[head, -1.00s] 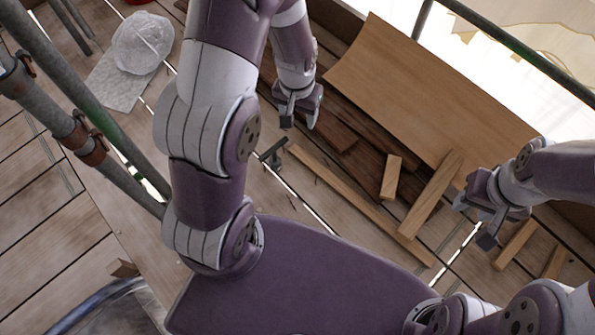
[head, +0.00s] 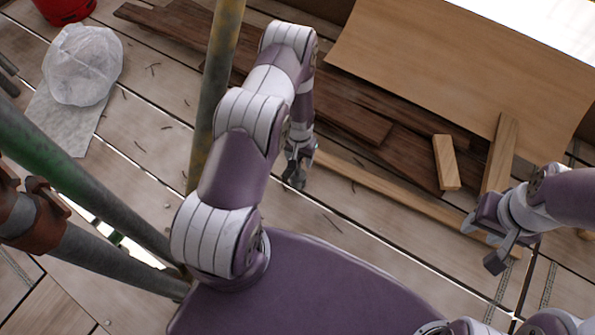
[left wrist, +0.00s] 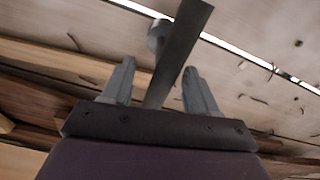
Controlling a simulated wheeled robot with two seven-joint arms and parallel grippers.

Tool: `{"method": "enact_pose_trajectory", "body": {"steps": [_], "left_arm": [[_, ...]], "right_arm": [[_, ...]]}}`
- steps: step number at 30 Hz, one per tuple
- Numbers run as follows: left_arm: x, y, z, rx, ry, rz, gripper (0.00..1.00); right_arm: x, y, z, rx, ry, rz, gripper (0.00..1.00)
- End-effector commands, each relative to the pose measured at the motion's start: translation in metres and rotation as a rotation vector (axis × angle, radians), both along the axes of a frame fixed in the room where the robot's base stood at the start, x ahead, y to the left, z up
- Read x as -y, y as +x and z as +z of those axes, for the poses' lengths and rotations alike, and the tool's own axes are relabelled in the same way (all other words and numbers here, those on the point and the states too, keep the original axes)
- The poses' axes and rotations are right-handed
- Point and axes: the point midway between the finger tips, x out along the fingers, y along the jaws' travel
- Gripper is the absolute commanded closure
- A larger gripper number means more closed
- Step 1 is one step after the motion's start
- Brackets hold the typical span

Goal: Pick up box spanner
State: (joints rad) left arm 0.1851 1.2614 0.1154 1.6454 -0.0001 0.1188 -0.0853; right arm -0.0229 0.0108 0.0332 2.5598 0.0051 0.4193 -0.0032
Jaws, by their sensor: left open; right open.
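The box spanner (left wrist: 180,52) shows in the left wrist view as a dark flat bar with a rounded grey end beside it. It lies between the two fingers of my left gripper (left wrist: 158,78), which are open and stand apart on either side of it. In the head view my left gripper (head: 297,178) is low over the planks, beside a long timber strip, and the spanner cannot be made out there. My right gripper (head: 484,240) is open and empty at the right, above the planks near the timber pieces.
Dark boards (head: 345,115), a small wood block (head: 446,162) and a large plywood sheet (head: 450,60) lie beyond the grippers. A scaffold pole (head: 214,90) stands left of my left arm. A plastic-wrapped bundle (head: 82,65) and a red bucket (head: 64,8) are at upper left.

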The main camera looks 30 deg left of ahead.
Motion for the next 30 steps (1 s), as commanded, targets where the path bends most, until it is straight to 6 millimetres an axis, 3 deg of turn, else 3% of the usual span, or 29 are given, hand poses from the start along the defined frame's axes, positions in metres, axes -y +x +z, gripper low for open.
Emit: {"method": "enact_pose_trajectory", "body": {"steps": [7, 14, 15, 20, 30], "left_arm": [[-0.006, 0.000, -0.048, -0.001, 0.000, 0.000, 0.41], [-0.006, 0.000, -0.048, 0.000, 0.000, 0.000, 0.41], [-0.006, 0.000, -0.048, 0.000, 0.000, 0.000, 0.48], [-0.006, 0.000, -0.048, 0.000, 0.000, 0.000, 1.00], [-0.006, 0.001, -0.042, 0.001, 0.000, 0.000, 1.00]], "right_arm": [[0.000, 0.000, -0.043, -0.001, 0.000, 0.000, 0.57], [0.000, 0.000, -0.040, 0.000, 0.000, 0.000, 0.57], [0.000, 0.000, -0.040, 0.000, 0.000, 0.000, 0.57], [0.000, 0.000, -0.040, 0.000, 0.000, 0.000, 0.57], [0.000, 0.000, -0.036, 0.000, 0.000, 0.000, 0.57]]}}
